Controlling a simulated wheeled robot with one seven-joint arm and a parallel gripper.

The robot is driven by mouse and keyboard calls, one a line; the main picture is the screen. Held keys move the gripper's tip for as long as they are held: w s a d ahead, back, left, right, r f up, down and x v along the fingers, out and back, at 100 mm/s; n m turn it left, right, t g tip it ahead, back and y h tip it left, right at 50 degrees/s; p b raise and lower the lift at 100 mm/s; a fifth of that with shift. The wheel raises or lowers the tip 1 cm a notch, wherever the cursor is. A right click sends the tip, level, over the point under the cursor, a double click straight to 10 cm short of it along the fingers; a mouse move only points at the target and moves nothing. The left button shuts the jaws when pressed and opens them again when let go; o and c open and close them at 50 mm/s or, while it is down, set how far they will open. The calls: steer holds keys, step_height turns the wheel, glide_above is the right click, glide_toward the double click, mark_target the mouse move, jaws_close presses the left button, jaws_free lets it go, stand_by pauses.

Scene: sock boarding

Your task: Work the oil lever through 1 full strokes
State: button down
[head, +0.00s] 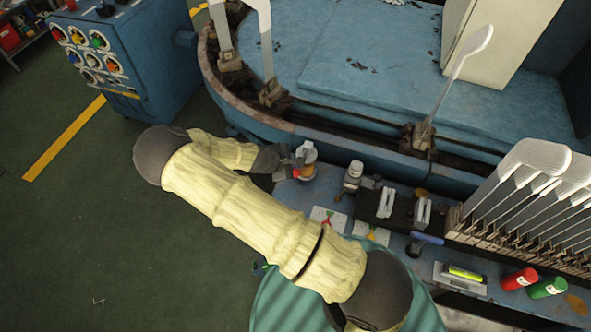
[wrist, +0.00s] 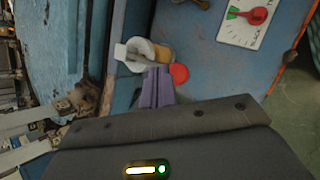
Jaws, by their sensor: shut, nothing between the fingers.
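My gripper (head: 291,163) is at the left end of the blue bench, right beside a white and orange bottle-like thing (head: 308,152). In the wrist view my gripper's purple fingers (wrist: 157,84) are together with nothing between them. Just past the tips is the white thing with a tan part (wrist: 142,54). A round red knob (wrist: 179,73) lies close to the right of the fingers; it may be the oil lever's end, but its shaft is not clear. I cannot tell whether the fingers touch either one.
A silver-capped container (head: 353,174) and cards with red and green pointers (head: 328,217) stand to the right. Farther right are a blue handle (head: 428,238), a row of metal sock boards (head: 535,155) and red and green bottles (head: 519,279). The machine's rim (head: 215,85) rises behind.

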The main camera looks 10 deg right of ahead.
steer(key=shift+r, duration=0.1)
steer(key=r+p, duration=0.2)
steer(key=r, duration=0.1)
steer(key=r+p, duration=0.2)
steer(key=shift+w+d, duration=0.15)
steer(key=shift+w, duration=0.1)
steer(key=shift+f, duration=0.15)
stand_by(0.5)
steer(key=shift+s+r+m, duration=0.2)
steer(key=shift+r+m, duration=0.05)
steer(key=shift+m, duration=0.05)
steer(key=s+r+m+y, duration=0.3)
steer(key=s+r+m, duration=0.4)
steer(key=r, duration=0.5)
steer(key=s+r+m+g+y, duration=0.1)
steer(key=s+r+m+y, duration=0.2)
steer(key=s+r+m, duration=0.5)
step_height(320, 180, up, 5)
steer(key=s+d, duration=0.1)
steer(key=s, duration=0.1)
steer(key=shift+s+r+y, duration=0.15)
steer(key=shift+s+y, duration=0.15)
steer(key=shift+y, duration=0.1)
